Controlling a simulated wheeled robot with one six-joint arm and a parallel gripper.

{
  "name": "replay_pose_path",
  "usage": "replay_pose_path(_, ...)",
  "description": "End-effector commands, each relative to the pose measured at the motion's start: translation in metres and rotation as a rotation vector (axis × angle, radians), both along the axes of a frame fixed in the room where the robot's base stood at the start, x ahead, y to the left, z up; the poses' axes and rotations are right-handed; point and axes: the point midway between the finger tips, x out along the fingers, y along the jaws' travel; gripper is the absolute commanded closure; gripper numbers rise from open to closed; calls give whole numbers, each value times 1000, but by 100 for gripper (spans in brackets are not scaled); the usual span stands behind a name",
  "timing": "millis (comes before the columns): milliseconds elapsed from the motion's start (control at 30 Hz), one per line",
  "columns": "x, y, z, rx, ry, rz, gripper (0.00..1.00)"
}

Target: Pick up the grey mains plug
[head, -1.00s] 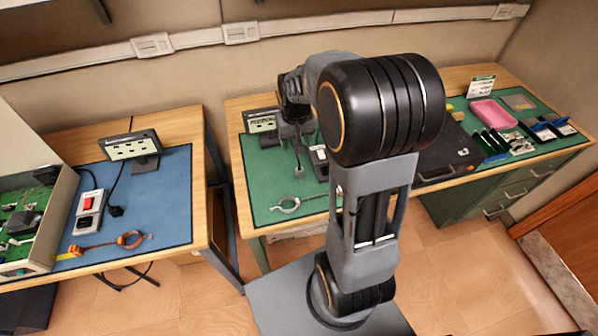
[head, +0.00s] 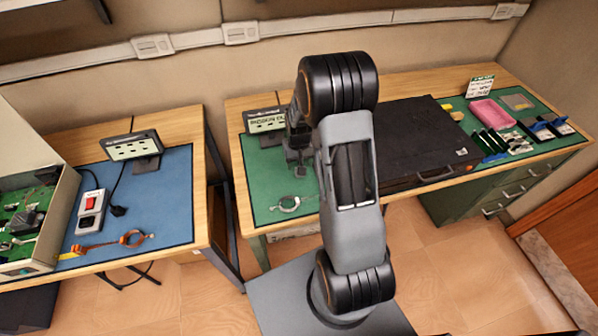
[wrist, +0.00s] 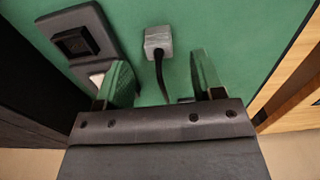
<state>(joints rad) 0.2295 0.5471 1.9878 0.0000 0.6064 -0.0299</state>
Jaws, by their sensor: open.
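The grey mains plug (wrist: 158,41) is a small light-grey block on the green mat (wrist: 215,25) in the wrist view. Its black cable runs from it down the picture, between my fingers. My gripper (wrist: 162,78) is open, with one finger on each side of the cable. The plug shows just beyond the fingertips, roughly centred between them, and nothing is held. In the head view my gripper (head: 298,168) is low over the green mat on the right-hand bench, and the plug is hidden behind it.
A dark socket-and-switch box (wrist: 80,42) lies close to the left finger. The bench's wooden edge (wrist: 290,75) is at the right of the wrist view. A grey cable loop (head: 289,204), a display sign (head: 266,121) and a black case (head: 420,140) are nearby.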

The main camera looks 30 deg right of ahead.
Motion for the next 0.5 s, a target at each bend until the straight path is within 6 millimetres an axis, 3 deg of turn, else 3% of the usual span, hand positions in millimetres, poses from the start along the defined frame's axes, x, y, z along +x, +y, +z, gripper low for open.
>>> replay_pose_path(300,-1,-1,-39,0,2,0,38)
replay_pose_path(500,-1,-1,-45,0,1,0,38)
